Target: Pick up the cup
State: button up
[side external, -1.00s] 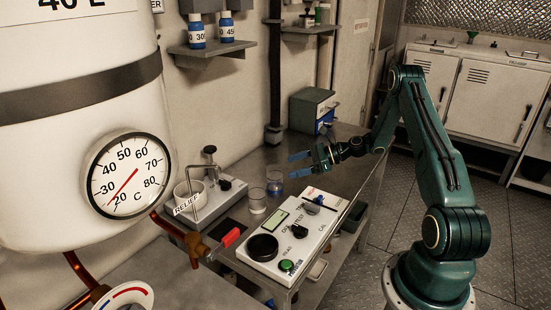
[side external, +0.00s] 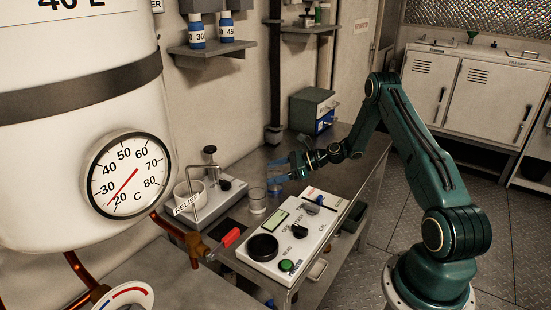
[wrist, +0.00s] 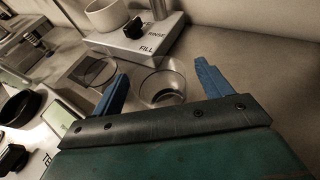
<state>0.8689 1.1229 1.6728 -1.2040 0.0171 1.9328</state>
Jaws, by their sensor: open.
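A clear cup (wrist: 165,84) stands on the metal bench, seen from above between my two blue fingertips in the wrist view. In the side view this cup (side external: 273,190) is partly hidden by a finger. My gripper (side external: 277,170) is open and empty. Its fingers also show in the wrist view (wrist: 160,70), one on each side of the cup, with gaps between them and its wall. A second clear cup (side external: 257,203) stands close by, left of the first in the side view. It also shows at left in the wrist view (wrist: 92,71).
A rinse and fill station (side external: 220,190) with a white cup (wrist: 106,16) stands beyond the clear cups. A control box (side external: 295,237) with knobs and a green button lies in front. A grey-green box (side external: 312,108) stands at the bench's back.

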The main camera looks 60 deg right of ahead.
jog(key=shift+w+a, duration=0.1)
jog(key=shift+c, duration=0.5)
jog(key=c, duration=0.9)
jog(key=shift+c, duration=0.2)
notch_tip(320, 180, up, 20)
dwell(0.6)
